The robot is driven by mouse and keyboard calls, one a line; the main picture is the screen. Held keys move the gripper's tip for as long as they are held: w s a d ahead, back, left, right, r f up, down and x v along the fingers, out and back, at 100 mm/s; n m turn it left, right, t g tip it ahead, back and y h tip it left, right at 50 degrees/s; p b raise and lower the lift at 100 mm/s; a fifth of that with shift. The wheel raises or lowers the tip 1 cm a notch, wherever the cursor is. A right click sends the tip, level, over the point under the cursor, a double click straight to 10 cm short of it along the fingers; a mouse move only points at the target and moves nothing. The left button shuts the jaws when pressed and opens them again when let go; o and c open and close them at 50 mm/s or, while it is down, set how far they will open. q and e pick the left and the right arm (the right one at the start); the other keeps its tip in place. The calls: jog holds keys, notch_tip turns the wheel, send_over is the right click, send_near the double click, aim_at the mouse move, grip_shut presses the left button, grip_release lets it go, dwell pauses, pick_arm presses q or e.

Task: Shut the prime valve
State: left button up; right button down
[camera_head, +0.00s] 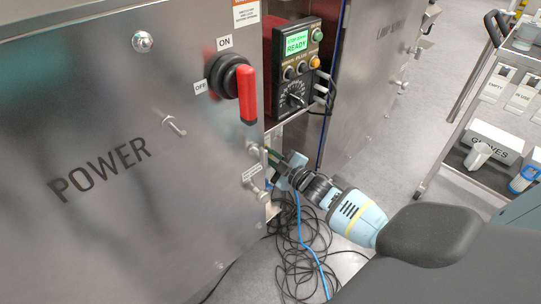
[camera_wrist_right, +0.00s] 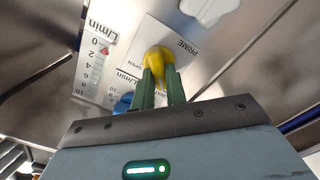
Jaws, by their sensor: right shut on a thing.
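In the head view my right gripper (camera_head: 272,154) reaches in at the right end of the steel cabinet, and the yellow handle is hidden there. My left gripper is not in view.
The POWER cabinet (camera_head: 110,200) carries a red rotary handle (camera_head: 246,95). A control box (camera_head: 297,65) with a green READY screen is above my gripper. Flow gauges (camera_wrist_right: 100,55) and a blue knob (camera_wrist_right: 123,103) are close to the valve. Loose cables (camera_head: 297,255) lie on the floor.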

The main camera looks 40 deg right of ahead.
dwell(0.5)
jog(key=c, duration=1.4)
grip_release()
jog(key=shift+c, duration=0.2)
jog(key=s+p, duration=0.2)
jog(key=s, duration=0.6)
jog(key=shift+d, duration=0.3)
jog(key=shift+w, duration=0.1)
